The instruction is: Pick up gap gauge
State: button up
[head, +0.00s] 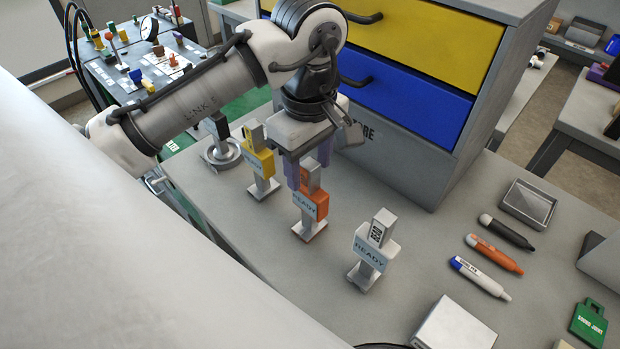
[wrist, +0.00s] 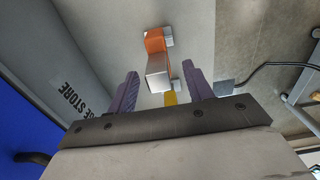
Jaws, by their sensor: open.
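Several upright block-shaped pieces on small metal feet stand on the grey bench; I cannot tell which is the gap gauge. An orange one marked READY (head: 312,204) stands below my gripper (head: 308,168). A yellow one (head: 261,163) is behind it to the left, and a white one marked READY (head: 370,255) is in front to the right. My gripper is open, pointing down, with purple fingers. In the wrist view, the orange piece (wrist: 154,41) and its metal top show in the gap between the fingers (wrist: 160,90). Contact is not visible.
A drawer cabinet (head: 400,150) with yellow and blue drawers stands close behind my gripper. Markers (head: 494,254), an empty metal tray (head: 528,205) and a green tag (head: 589,323) lie to the right. A round metal piece (head: 222,154) stands at left.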

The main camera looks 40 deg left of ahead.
notch_tip(320, 180, down, 3)
jog(key=shift+w+f, duration=0.1)
jog(key=shift+c, duration=0.3)
grip_shut()
